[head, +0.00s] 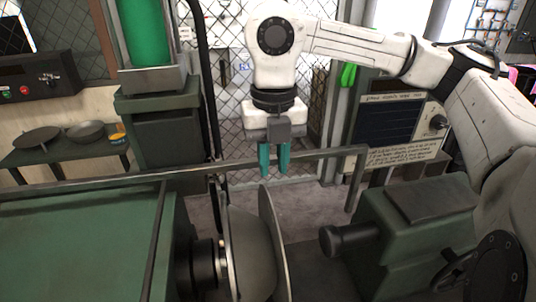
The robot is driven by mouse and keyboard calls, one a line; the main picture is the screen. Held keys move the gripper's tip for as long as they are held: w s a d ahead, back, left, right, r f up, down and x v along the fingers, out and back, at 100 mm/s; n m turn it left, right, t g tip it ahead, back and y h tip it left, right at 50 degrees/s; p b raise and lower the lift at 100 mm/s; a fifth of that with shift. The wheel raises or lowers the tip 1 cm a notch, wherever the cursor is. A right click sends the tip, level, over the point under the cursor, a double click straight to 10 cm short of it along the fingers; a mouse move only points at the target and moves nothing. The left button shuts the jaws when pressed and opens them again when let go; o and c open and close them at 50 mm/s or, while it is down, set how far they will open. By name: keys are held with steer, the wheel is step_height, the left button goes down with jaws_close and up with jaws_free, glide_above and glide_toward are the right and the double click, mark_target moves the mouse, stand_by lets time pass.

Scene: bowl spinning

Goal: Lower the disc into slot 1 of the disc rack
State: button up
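My gripper (274,165) hangs with its two teal fingers pointing down, above the lathe-like machine. A small gap shows between the fingers, and I see nothing held in it. A large, rounded grey metal form (250,250) is mounted on the machine below, with a thin metal disc-like edge (273,238) on its right. My gripper is above and apart from both. I cannot tell whether either is the task's disc. No disc rack or numbered slot can be made out.
A green tailstock (395,235) stands at right. A side table at far left holds a dark pan (38,138) and a grey bowl (86,131).

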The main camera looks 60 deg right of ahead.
step_height(320, 180, down, 6)
steer(key=b, duration=0.3)
steer(key=shift+r, duration=0.2)
steer(key=f+b, duration=0.2)
steer(key=shift+b, duration=0.35)
steer(key=shift+r+b, duration=0.1)
steer(key=shift+b, duration=0.35)
steer(key=shift+f+b, duration=1.75)
steer(key=shift+b, duration=0.3)
stand_by(0.9)
jaws_close()
stand_by(1.7)
